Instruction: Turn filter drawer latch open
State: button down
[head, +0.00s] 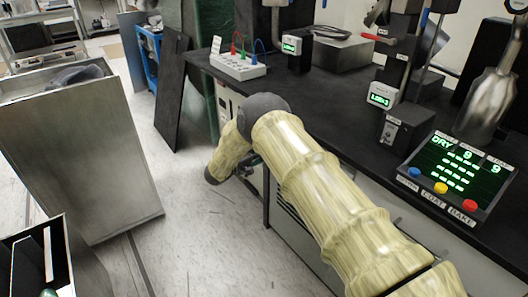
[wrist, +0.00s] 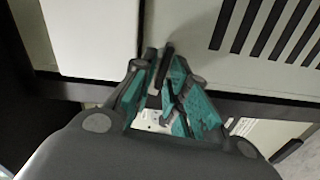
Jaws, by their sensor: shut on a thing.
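In the wrist view my gripper (wrist: 158,62) has its teal and dark grey fingers brought close together at the front of a cabinet. They are shut on a small dark upright piece, which looks like the drawer latch (wrist: 167,50). It sits between a plain white panel (wrist: 95,38) on the left and a slotted panel (wrist: 265,30) on the right. The fingers cover part of the latch, so how far it is turned cannot be told. In the head view my arm reaches to the bench's left end and hides the latch and most of the gripper.
The black bench top (head: 345,125) carries a box with coloured cables (head: 238,66), a display with coloured buttons (head: 455,172) and a metal vessel (head: 490,100). A large grey metal bin (head: 85,150) stands at left. Floor (head: 215,235) between bin and bench is clear.

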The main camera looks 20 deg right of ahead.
jog(key=shift+a+f+n, duration=0.1)
jog(key=shift+f+n, duration=0.1)
jog(key=shift+n, duration=0.6)
jog(key=c, duration=1.6)
grip_release()
jog(key=v, duration=1.2)
